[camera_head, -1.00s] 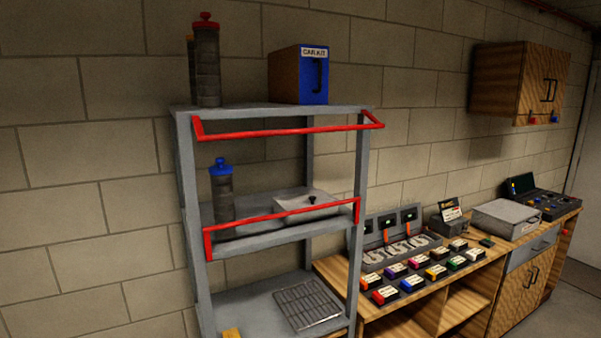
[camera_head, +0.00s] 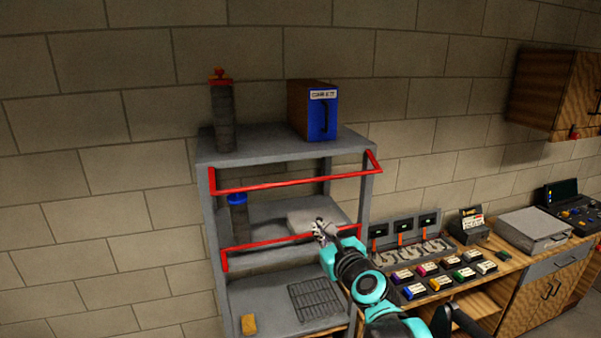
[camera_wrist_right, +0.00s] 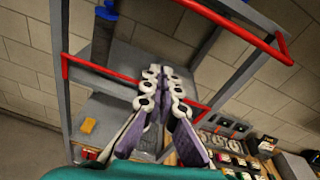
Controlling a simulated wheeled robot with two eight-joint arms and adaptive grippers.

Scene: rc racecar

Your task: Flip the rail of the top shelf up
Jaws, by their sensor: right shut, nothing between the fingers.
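The top shelf's red rail (camera_head: 290,181) runs across the front of the grey rack, its long bar hanging below the shelf (camera_head: 265,142) edge. It also shows at the upper right of the right wrist view (camera_wrist_right: 238,30). My right gripper (camera_head: 318,226) is shut and empty, in front of the rack at about the height of the middle shelf, below the top rail and apart from it. In the right wrist view its fingers (camera_wrist_right: 165,85) are together and hide part of the middle shelf's rail. My left gripper is not in view.
A dark cylinder with a red cap (camera_head: 223,115) and a blue-fronted box (camera_head: 322,115) stand on the top shelf. A workbench (camera_head: 490,275) with battery packs stands to the right.

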